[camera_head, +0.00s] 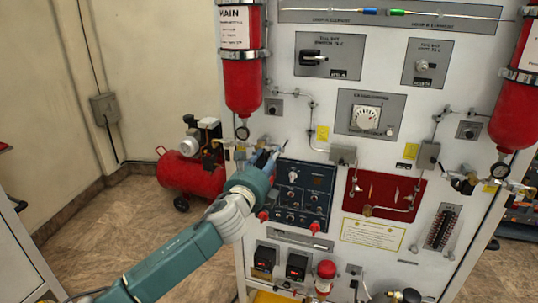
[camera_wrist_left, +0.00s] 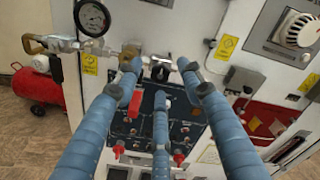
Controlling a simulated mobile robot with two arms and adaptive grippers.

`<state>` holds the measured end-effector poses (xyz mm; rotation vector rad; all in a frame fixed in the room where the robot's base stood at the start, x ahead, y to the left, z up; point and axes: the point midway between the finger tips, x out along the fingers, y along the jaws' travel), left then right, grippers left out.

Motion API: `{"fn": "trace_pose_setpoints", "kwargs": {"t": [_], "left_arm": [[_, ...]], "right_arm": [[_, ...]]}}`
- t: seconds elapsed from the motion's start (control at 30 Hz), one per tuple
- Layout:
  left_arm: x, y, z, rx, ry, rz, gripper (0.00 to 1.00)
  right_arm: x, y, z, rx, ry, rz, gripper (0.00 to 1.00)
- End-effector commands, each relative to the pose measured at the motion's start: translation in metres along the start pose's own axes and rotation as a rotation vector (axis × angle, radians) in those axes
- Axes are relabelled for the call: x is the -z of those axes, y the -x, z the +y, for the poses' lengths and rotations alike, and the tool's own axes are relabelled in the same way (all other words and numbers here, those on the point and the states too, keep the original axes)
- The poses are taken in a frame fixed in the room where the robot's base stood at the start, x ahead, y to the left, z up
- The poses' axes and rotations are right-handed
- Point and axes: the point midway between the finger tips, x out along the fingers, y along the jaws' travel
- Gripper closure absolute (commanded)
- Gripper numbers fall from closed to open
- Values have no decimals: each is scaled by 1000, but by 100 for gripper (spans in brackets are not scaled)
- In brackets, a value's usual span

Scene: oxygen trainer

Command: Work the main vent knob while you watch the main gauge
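The round main gauge (camera_head: 242,132) hangs under the red bottle marked MAIN (camera_head: 242,70). The gauge shows larger in the left wrist view (camera_wrist_left: 93,17), with a white face; I cannot read its pressure. My left gripper (camera_head: 268,157) is at this pipework. My right gripper is not in view.
A dark blue control panel (camera_head: 305,190) with knobs and red parts lies just below and right of my left gripper. A red panel (camera_head: 385,195) is farther right. A red compressor tank (camera_head: 190,175) stands on the floor at left. A second red bottle (camera_head: 515,95) hangs at right.

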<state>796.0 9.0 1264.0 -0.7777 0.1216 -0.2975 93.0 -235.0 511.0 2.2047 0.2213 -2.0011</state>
Motion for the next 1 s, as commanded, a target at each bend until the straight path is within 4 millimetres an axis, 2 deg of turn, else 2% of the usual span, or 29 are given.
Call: {"fn": "trace_pose_setpoints", "kwargs": {"t": [0.13,0.43,0.47,0.63,1.0], "left_arm": [[0,-9,0,-1,1,1,61],[1,-11,0,0,1,1,61],[1,-11,0,0,1,1,65],[1,-11,1,0,1,1,99],[0,-11,1,-1,25,0,100]], "right_arm": [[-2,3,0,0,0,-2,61],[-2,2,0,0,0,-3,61],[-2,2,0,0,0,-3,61],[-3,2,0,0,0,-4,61],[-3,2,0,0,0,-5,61]]}}
